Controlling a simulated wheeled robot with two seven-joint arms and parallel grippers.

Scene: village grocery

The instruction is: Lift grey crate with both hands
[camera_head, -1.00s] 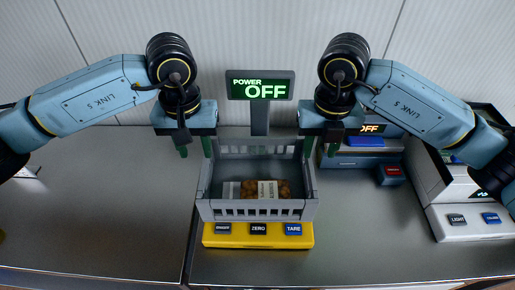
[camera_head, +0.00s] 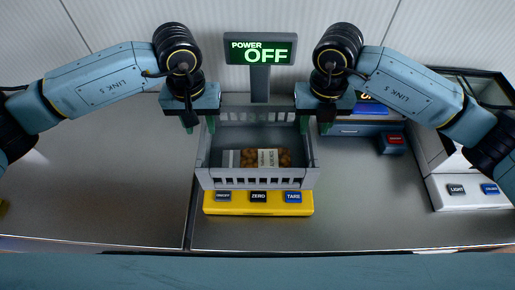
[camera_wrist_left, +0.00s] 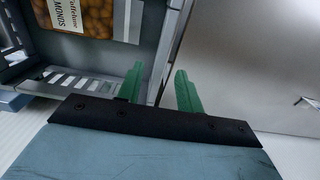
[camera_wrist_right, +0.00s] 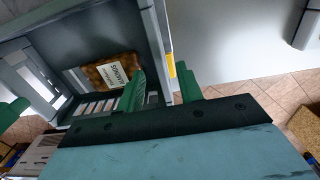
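The grey crate (camera_head: 257,182) sits on the yellow-fronted scale (camera_head: 258,209) in the head view. A brown bag with a white label (camera_head: 268,158) lies in it; it also shows in the right wrist view (camera_wrist_right: 112,71). My left gripper (camera_head: 200,126) is at the crate's left side wall, and my right gripper (camera_head: 314,126) is at its right side wall. Both are open and point down. In the left wrist view the green fingers (camera_wrist_left: 159,88) straddle a side wall, one inside and one outside. The right wrist view shows the right fingers (camera_wrist_right: 161,86) likewise.
A POWER OFF display (camera_head: 260,50) on a post stands just behind the crate. A blue scale (camera_head: 358,129) and a white machine (camera_head: 462,193) stand to the right. The metal counter (camera_head: 110,190) is clear on the left.

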